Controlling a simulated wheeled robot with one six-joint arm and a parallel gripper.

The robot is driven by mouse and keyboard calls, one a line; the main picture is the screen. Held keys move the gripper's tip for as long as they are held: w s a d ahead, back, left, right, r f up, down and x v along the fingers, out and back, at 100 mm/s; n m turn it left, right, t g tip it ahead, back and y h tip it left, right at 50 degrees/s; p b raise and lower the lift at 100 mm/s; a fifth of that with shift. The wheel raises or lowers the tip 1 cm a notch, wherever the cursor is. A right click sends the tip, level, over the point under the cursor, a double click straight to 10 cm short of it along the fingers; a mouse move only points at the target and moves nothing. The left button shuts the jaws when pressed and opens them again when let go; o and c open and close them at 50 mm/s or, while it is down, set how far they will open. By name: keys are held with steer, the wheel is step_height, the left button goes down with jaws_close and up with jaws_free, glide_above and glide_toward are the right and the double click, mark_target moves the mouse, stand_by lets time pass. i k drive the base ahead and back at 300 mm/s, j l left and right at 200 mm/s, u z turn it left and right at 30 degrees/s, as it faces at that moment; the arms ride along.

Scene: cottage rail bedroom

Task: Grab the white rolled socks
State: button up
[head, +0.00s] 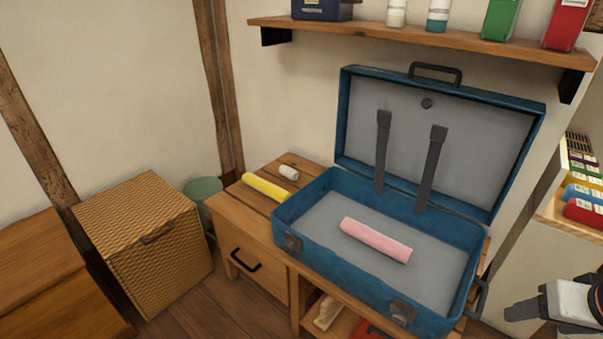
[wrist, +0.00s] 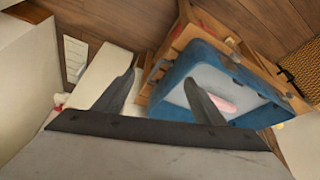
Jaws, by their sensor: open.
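The white rolled socks (head: 288,172) are a small pale roll lying on the wooden bench top, at its back left, behind a yellow roll (head: 266,187). They are left of the open blue suitcase (head: 285,216) and apart from it. I cannot make them out in the wrist view. My gripper (head: 512,312) is at the lower right of the head view, well to the right of the suitcase and far from the socks. In the wrist view my gripper (wrist: 165,85) has its two fingers spread with nothing between them.
A pink roll (head: 376,240) lies inside the suitcase, whose lid stands up at the back. A shelf (head: 420,38) with bottles and boxes hangs above. A wicker hamper (head: 150,240) and a green bin (head: 203,190) stand left of the bench (head: 232,205).

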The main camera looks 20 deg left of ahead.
mark_target(289, 172)
steer(key=k+j, duration=0.1)
steer(key=j, duration=0.75)
steer(key=k+j+z, duration=0.1)
steer(key=j, duration=0.3)
steer(key=k+j, duration=0.1)
steer(key=j, duration=0.35)
steer(key=i+j, duration=0.2)
steer(key=j, duration=0.15)
steer(key=i+j, duration=0.15)
steer(key=j, duration=0.2)
steer(key=i+j+z, duration=0.1)
steer(key=j, duration=0.3)
steer(key=i+j, duration=0.4)
steer(key=j, duration=0.3)
steer(key=i+j+z, duration=0.1)
steer(key=j, duration=0.3)
steer(key=i, duration=0.05)
